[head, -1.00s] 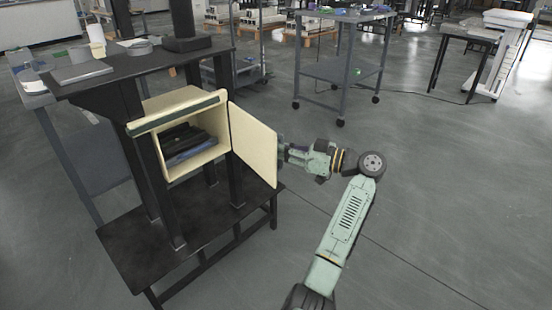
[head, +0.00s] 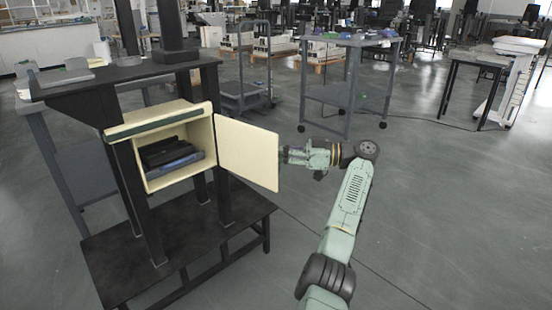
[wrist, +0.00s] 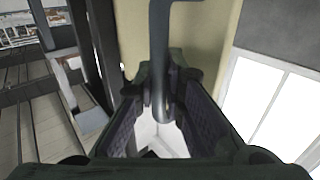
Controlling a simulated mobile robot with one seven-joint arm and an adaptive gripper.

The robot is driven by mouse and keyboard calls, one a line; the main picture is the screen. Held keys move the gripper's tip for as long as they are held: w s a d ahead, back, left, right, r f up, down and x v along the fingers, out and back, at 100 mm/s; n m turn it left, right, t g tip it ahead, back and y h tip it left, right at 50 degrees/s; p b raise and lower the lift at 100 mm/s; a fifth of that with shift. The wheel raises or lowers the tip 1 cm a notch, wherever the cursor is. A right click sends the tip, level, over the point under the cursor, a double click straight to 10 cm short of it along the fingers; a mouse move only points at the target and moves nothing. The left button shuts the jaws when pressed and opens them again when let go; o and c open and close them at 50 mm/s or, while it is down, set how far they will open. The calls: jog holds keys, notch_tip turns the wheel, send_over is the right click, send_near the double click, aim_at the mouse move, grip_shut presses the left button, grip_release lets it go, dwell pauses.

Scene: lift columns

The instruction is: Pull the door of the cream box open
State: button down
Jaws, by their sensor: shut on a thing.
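The cream box (head: 158,189) is fixed under the black bench top, and its front is open. Its cream door (head: 247,155) stands swung out to the right, wide open, hinged on the box's right side. Dark items, one blue-edged (head: 172,160), lie inside the box. My gripper (head: 285,155) is at the door's outer edge in the head view, its tips partly hidden by the door. In the wrist view my gripper (wrist: 163,112) is shut on a grey bar handle (wrist: 159,50) of the door, with the cream door panel behind it.
The black bench (head: 130,72) has a low black shelf (head: 190,250) under the box. A grey cart (head: 350,95) stands behind my arm. The floor (head: 450,220) to the right of my arm is clear.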

jog(key=shift+w+d+g, duration=0.1)
jog(key=shift+w+g, duration=0.2)
dwell(0.4)
jog(key=c, duration=1.9)
grip_release()
jog(key=shift+d, duration=3.75)
